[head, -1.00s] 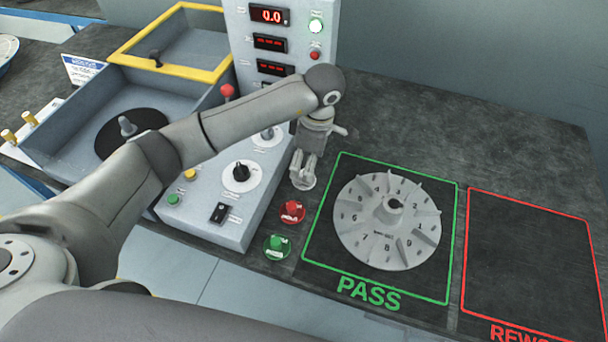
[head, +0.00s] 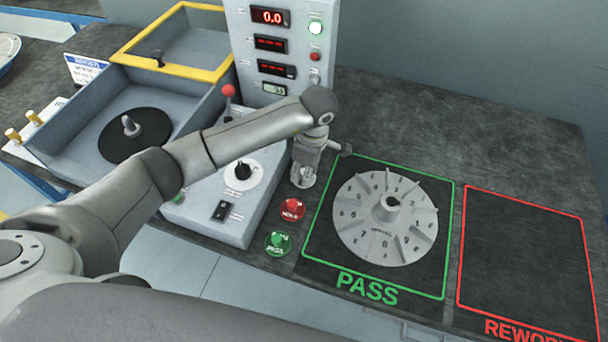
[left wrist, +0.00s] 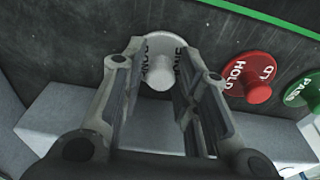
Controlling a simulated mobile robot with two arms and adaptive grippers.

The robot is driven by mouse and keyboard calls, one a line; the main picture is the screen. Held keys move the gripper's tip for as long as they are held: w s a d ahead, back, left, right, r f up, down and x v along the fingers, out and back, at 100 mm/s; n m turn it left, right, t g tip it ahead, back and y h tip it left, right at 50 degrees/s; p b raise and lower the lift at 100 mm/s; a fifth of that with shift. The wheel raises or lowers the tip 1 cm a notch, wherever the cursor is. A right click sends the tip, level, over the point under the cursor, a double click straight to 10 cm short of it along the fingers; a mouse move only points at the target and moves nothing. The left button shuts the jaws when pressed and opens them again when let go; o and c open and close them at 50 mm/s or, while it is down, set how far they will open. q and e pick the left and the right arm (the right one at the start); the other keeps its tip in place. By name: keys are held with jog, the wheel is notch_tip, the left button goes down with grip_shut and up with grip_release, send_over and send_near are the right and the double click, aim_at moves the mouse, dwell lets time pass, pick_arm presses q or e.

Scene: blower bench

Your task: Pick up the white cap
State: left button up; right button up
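The white cap (left wrist: 158,72) is a round disc with a raised knob and dark lettering, lying on the dark bench. In the left wrist view it sits between the fingertips of my left gripper (left wrist: 159,58), which are apart, one on each side of the knob. I see no clear contact. In the head view the left gripper (head: 303,172) points down over the white cap (head: 305,184) and hides most of it. The right gripper is not in view.
A red HOLD cap (head: 292,209) and a green cap (head: 278,244) lie in a row beside the white one. A numbered grey impeller (head: 350,230) fills the green PASS square to the right. The control box (head: 215,232) stands close on the left. The REWORK square is empty.

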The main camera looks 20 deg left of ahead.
pick_arm(q)
jog(key=shift+s+a+f, duration=0.1)
jog(key=shift+f, duration=0.15)
jog(key=c, duration=0.3)
